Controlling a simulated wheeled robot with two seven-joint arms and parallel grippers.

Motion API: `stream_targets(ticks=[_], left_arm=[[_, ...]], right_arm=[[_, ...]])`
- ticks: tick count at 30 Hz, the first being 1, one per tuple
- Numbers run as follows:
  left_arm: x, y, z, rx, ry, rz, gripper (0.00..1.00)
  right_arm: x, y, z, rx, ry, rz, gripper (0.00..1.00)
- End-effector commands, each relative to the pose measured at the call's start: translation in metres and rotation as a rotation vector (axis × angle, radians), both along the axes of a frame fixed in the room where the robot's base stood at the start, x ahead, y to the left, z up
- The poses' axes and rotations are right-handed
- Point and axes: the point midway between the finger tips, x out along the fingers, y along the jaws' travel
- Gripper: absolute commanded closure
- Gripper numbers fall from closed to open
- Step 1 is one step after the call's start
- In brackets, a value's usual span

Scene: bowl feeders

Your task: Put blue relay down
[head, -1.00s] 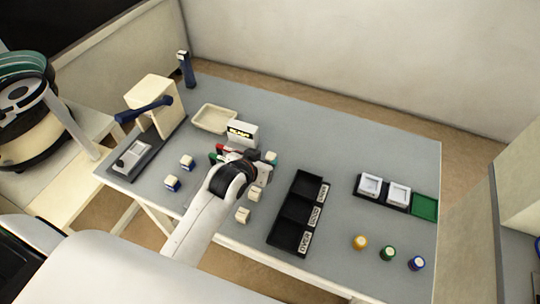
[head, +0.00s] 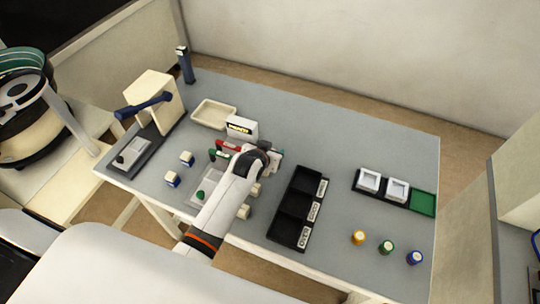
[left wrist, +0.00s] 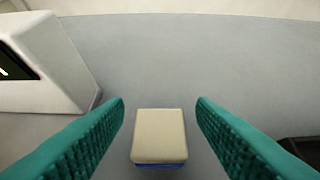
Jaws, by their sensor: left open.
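The blue relay (left wrist: 159,138), a cream-topped block with a blue lower edge, stands upright between my left gripper's teal fingers in the left wrist view. My left gripper (left wrist: 159,120) is open, with a gap on each side of the block. In the head view the left gripper (head: 270,164) is over the middle of the table, close to the white display box (head: 241,127); my own arm partly hides it. Two similar blue-and-cream blocks stand farther left, one behind (head: 187,158) and one in front (head: 172,179). My right gripper is not in view.
A black three-compartment tray (head: 285,235) lies right of the arm. A fixture with white squares and a green pad (head: 423,202) is at the right, with coloured cylinders (head: 386,247) in front. The table's back right is clear.

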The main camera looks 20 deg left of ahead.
Motion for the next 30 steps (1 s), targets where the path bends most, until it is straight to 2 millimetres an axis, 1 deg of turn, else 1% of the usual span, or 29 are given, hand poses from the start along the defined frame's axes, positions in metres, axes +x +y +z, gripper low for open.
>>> stream_targets(ticks=[1, 4, 12, 17, 18, 21, 22, 23, 27, 30], left_arm=[[0.005, 0.0001, -0.0048, 0.0, 0.002, 0.0, 0.49], [0.0105, 0.0, -0.009, 0.0, 0.001, 0.0, 0.49], [0.0119, 0.0, -0.0101, 0.0, 0.001, 0.0, 0.49], [0.0119, 0.0, -0.01, 0.0, 0.001, 0.0, 0.75], [0.0118, 0.0, -0.01, 0.0, 0.001, 0.0, 0.82], [0.0117, 0.0001, -0.01, 0.0, 0.001, 0.0, 0.96], [0.0118, 0.0001, -0.0097, 0.0, 0.0, 0.0, 0.96], [0.0118, 0.0001, -0.0097, 0.0, 0.0, 0.0, 0.99], [0.0119, 0.0001, -0.0093, 0.0, 0.0, 0.0, 1.0], [0.0123, 0.0001, -0.003, 0.0, -0.002, 0.0, 1.0]], right_arm=[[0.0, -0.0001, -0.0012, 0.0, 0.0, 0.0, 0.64], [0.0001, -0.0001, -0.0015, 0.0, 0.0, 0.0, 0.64], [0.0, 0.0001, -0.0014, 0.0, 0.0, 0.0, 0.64], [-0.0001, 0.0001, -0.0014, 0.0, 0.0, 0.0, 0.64], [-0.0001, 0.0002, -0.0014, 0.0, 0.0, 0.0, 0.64], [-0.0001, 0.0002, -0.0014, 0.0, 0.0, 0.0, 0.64], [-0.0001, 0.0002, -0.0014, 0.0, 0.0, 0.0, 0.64], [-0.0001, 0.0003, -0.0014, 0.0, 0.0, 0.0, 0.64], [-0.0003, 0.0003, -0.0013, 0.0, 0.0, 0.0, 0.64], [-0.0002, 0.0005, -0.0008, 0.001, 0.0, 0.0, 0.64]])
